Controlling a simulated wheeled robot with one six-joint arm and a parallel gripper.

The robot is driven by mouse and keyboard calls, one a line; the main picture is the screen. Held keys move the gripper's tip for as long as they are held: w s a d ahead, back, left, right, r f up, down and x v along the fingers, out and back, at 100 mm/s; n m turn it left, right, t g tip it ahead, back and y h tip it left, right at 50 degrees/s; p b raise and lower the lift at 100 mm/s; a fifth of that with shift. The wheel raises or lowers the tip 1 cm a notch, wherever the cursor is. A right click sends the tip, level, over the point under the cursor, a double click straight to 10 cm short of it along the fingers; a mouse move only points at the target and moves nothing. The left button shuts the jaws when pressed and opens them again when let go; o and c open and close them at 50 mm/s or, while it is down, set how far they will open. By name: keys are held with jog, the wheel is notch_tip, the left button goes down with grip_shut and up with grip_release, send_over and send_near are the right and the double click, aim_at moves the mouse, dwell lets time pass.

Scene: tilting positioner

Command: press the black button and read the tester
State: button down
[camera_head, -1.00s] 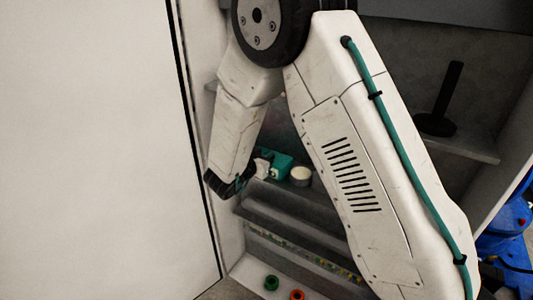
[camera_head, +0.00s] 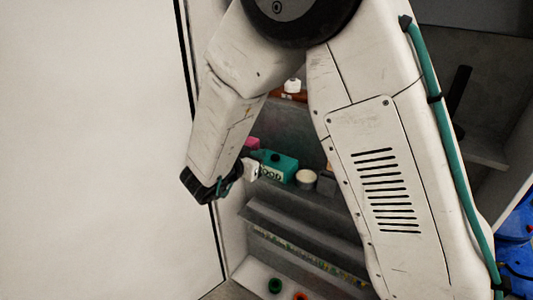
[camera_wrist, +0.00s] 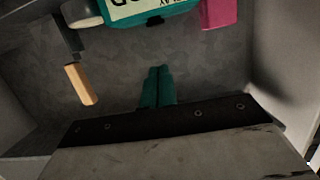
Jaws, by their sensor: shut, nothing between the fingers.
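A teal box (camera_head: 277,166) with a pale lettered panel sits on a shelf in the head view; it looks like the tester. In the wrist view the teal box (camera_wrist: 176,10) is cut off by the top edge, with part of its upside-down lettering visible. A small black part (camera_wrist: 154,20) shows on its near side; I cannot tell if it is the button. A dark round knob shows on top of the box in the head view. My gripper (camera_wrist: 157,84) has its teal fingers together and empty, pointing at the box and apart from it in the picture.
A pink block (camera_wrist: 219,13) adjoins the teal box. A wooden-coloured bar (camera_wrist: 81,85) lies left of my fingers. A round pale-topped jar (camera_head: 306,178) stands right of the box. Steps and a green ring (camera_head: 275,286) lie below. A white panel (camera_head: 90,150) fills the left.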

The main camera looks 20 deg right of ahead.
jog(key=shift+v, duration=1.05)
jog(key=w+a+f+n+y, duration=0.2)
jog(key=a+f+y, duration=0.3)
jog(key=s+a+r+n+g+y, duration=0.3)
jog(key=s+a+n+y, duration=0.35)
jog(key=a+y, duration=0.35)
jog(key=s+d+r+g+h, duration=0.1)
jog(key=s+d+r, duration=0.3)
jog(key=s+d, duration=0.4)
jog(key=s+d+r+n+g+h, duration=0.1)
jog(key=s+d+r+g, duration=0.1)
jog(key=s+d+r, duration=0.3)
jog(key=s+d+r+n+g+h, duration=0.1)
jog(key=s+d+r, duration=0.3)
jog(key=s+d, duration=0.7)
jog(key=shift+s+d+r+g, duration=0.25)
jog(key=shift+s+d+g, duration=0.2)
jog(key=shift+s, duration=1.65)
